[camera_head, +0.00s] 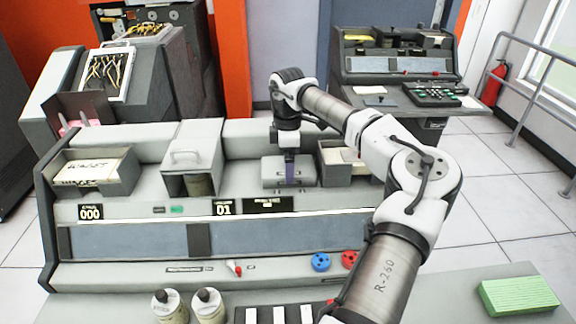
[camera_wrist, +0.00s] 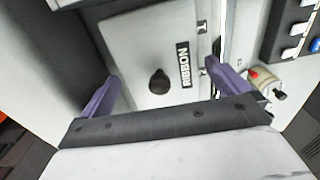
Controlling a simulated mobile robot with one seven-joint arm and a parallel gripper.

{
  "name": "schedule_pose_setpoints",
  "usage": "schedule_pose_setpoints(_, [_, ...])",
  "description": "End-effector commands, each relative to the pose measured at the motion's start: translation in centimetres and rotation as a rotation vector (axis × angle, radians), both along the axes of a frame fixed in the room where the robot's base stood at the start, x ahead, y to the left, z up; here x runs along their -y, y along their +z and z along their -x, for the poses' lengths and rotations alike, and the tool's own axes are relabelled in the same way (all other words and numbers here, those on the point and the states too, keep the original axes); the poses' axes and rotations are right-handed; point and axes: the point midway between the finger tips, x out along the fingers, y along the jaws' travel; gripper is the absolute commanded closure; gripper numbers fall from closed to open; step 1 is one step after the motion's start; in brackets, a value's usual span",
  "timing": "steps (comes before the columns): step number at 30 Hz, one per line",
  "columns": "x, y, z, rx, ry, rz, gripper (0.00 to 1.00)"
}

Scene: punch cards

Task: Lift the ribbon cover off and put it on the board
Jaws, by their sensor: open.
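The ribbon cover (camera_wrist: 135,45) is a light grey plate marked RIBBON with a black knob (camera_wrist: 158,81). In the head view the ribbon cover (camera_head: 273,170) sits on the middle of the grey machine's top. My gripper (camera_wrist: 161,70) is open, its purple fingers apart on either side of the knob in the wrist view. In the head view my gripper (camera_head: 290,170) points down over the cover, hiding the knob. Contact between fingers and cover cannot be told. A green ribbed slab (camera_head: 519,296) lies at the lower right; I cannot tell whether it is the board.
A card hopper (camera_head: 120,180) and a hooded unit with a handle (camera_head: 193,158) stand left of the cover. An open card tray (camera_head: 338,178) stands close on its right. Two bottles (camera_head: 208,305) and blue and red knobs (camera_head: 320,262) are at the front.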

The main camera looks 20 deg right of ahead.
Motion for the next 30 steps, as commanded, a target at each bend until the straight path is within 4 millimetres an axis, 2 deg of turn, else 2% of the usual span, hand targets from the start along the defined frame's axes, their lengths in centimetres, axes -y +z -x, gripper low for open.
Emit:
schedule_pose_setpoints(4, [0.0,0.0,0.0,0.000,0.000,0.000,0.00])
schedule_pose_setpoints(5, [0.0,0.0,0.0,0.000,0.000,0.000,0.03])
schedule_pose_setpoints(13, [0.0,0.0,0.0,0.000,0.000,0.000,0.38])
schedule_pose_setpoints(23, [0.0,0.3,0.0,0.001,0.000,0.000,0.38])
schedule_pose_setpoints(26, [0.0,0.9,-0.1,0.003,0.000,0.002,0.38])
schedule_pose_setpoints(30, [0.1,2.7,-0.1,0.004,0.000,0.002,0.38])
